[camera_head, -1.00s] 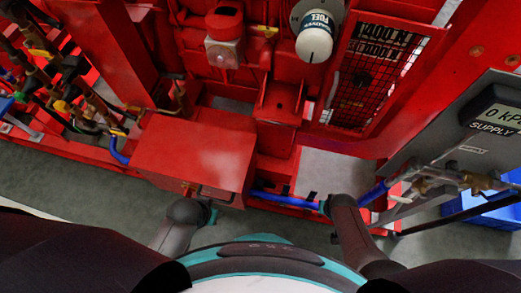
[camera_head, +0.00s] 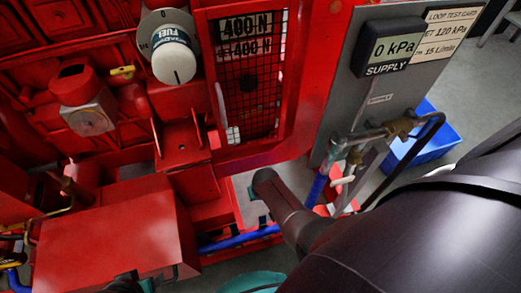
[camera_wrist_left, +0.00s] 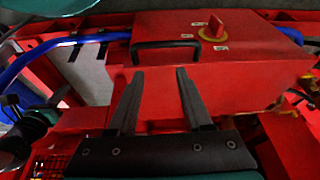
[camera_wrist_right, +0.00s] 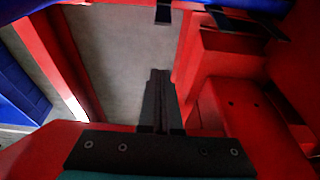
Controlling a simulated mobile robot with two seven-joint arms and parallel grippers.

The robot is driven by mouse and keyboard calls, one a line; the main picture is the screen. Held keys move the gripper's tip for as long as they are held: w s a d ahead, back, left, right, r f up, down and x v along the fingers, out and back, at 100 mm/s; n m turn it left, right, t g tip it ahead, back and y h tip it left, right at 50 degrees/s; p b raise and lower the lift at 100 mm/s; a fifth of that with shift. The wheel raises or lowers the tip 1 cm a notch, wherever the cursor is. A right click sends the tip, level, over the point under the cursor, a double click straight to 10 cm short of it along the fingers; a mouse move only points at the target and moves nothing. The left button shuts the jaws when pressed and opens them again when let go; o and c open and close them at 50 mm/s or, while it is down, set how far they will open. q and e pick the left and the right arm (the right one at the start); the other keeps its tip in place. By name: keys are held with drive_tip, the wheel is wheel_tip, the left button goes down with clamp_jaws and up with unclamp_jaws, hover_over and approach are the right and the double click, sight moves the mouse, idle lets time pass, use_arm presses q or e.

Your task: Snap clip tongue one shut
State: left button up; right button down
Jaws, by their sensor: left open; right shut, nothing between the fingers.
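I cannot make out clip tongue one for certain in any view. A blue hose (camera_head: 240,240) runs low along the red frame, and it also shows in the left wrist view (camera_wrist_left: 45,54). A small dark piece (camera_wrist_right: 163,14) shows at the top of the right wrist view, ahead of the right fingertips. My right gripper (camera_wrist_right: 160,72) is shut and empty, over a gap in the red frame with grey floor below. My left gripper (camera_wrist_left: 160,74) is open and empty, in front of a red box (camera_wrist_left: 235,75) with a black handle (camera_wrist_left: 165,47).
A red box (camera_head: 115,235) stands at lower left in the head view. A mesh guard (camera_head: 250,75), a white fuel filter (camera_head: 173,55) and a supply gauge (camera_head: 394,48) are farther up. Brass fittings (camera_head: 400,127) and a blue crate (camera_head: 425,135) lie to the right.

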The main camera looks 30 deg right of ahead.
use_arm(q)
drive_tip(key=shift+r, duration=0.1)
drive_tip(key=shift+w+r+b, duration=0.1)
drive_tip(key=shift+r+b, duration=0.35)
drive_tip(key=shift+r, duration=0.05)
drive_tip(key=w+d+r+t+h+b, duration=0.2)
drive_tip(key=d+r+t+h+b, duration=0.1)
drive_tip(key=d+r+t+b, duration=0.1)
drive_tip(key=w+d+r+t+h+b, duration=0.2)
drive_tip(key=d+r+t+b, duration=0.1)
drive_tip(key=d+t, duration=0.4)
drive_tip(key=shift+w+r+t+h+b, duration=0.3)
drive_tip(key=shift+r+t+h+b, duration=0.1)
drive_tip(key=shift+t+b, duration=0.4)
idle(0.7)
